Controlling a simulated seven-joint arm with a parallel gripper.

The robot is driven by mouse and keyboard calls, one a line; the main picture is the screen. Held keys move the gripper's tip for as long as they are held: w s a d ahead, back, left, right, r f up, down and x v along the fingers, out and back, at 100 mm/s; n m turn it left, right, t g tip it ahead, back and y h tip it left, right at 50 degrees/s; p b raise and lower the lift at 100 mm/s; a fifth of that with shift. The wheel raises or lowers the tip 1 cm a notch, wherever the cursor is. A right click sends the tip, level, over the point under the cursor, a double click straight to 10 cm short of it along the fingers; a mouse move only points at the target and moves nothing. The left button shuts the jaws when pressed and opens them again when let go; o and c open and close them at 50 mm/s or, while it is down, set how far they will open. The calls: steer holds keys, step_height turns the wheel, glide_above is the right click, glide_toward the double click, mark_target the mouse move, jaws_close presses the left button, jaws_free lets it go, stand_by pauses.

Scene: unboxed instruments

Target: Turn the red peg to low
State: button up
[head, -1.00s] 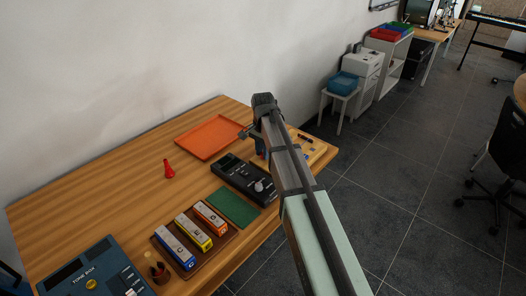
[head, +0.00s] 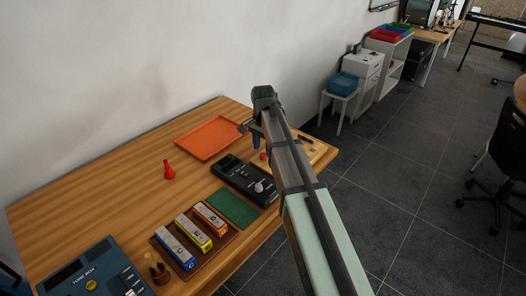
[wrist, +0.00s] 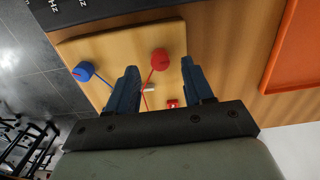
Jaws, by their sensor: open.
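The red peg (wrist: 159,58) is a round knob on a light wooden board (wrist: 110,48) in the wrist view, with a red string running from it. A blue peg (wrist: 83,71) with a blue string sits to its left. My gripper (wrist: 159,67) is open, and the red peg shows between its two blue fingertips, touching neither in the picture. In the head view my gripper (head: 252,132) is over the far right of the table, and a red knob (head: 263,156) shows beside my arm. My arm hides part of the board there. I cannot read a low mark.
A black meter box (head: 245,178) and a green mat (head: 234,207) lie nearer on the table. An orange tray (head: 209,138) is to the left of my gripper. A red cone-shaped item (head: 168,170) stands on clear table. The board is near the table's right edge.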

mark_target(263, 154)
step_height(263, 154, up, 11)
stand_by(0.4)
